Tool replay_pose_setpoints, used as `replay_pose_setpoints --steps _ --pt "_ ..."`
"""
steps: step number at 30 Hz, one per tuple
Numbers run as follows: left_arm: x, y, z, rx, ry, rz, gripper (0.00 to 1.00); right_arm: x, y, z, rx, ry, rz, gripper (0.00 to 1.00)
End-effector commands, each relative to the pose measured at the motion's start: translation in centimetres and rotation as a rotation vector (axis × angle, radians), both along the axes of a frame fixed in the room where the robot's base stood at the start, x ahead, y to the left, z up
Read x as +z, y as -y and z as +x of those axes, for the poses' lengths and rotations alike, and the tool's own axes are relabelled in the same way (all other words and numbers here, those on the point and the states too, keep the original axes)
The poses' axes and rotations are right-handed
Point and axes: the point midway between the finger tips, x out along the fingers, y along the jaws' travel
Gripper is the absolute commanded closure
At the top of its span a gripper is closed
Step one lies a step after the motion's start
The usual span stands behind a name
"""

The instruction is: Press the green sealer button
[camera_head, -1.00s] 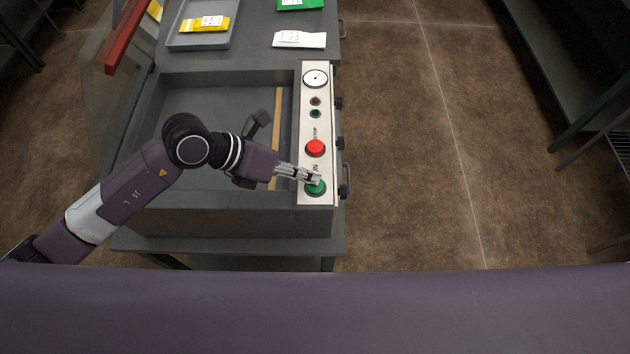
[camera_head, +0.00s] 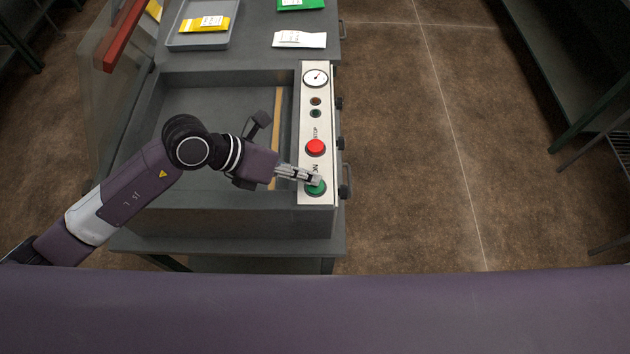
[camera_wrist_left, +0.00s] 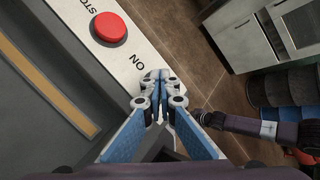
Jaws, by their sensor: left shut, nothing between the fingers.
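The green sealer button (camera_head: 316,189) sits at the near end of the white control panel (camera_head: 307,202), beside the ON label. My left gripper (camera_head: 318,179) is shut and empty, with its fingertips over the far part of the button in the head view. I cannot tell whether they touch it. In the left wrist view the shut fingertips (camera_wrist_left: 160,76) lie past the ON label on the panel (camera_wrist_left: 125,55), and the green button is hidden behind them. The red STOP button (camera_head: 315,148) is farther up the panel.
The panel also carries a gauge (camera_head: 315,78) and small lamps. The grey sealer chamber (camera_head: 210,100) is left of it, with a red-handled lid (camera_head: 124,38) raised. A tray (camera_head: 180,39) with a yellow packet and a white packet (camera_head: 299,39) lie beyond. Floor is clear to the right.

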Motion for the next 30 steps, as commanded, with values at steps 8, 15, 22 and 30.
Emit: replay_pose_setpoints --steps 8,15,22,30 --pt "-0.1 -0.2 -0.4 -0.003 -0.011 0.011 1.0 0.3 0.0 0.0 0.0 0.0 0.0 1.0" --pt "0.7 -0.2 -0.3 -0.003 -0.01 0.009 1.0 0.8 0.0 0.0 0.0 -0.001 0.0 1.0" --pt "3.2 -0.1 -0.2 -0.002 -0.006 0.007 1.0 2.6 0.0 0.0 0.0 -0.001 0.0 1.0" --pt "6.0 -0.1 -0.2 -0.002 -0.003 0.004 1.0 4.4 0.1 0.0 0.0 -0.001 -0.001 1.0"
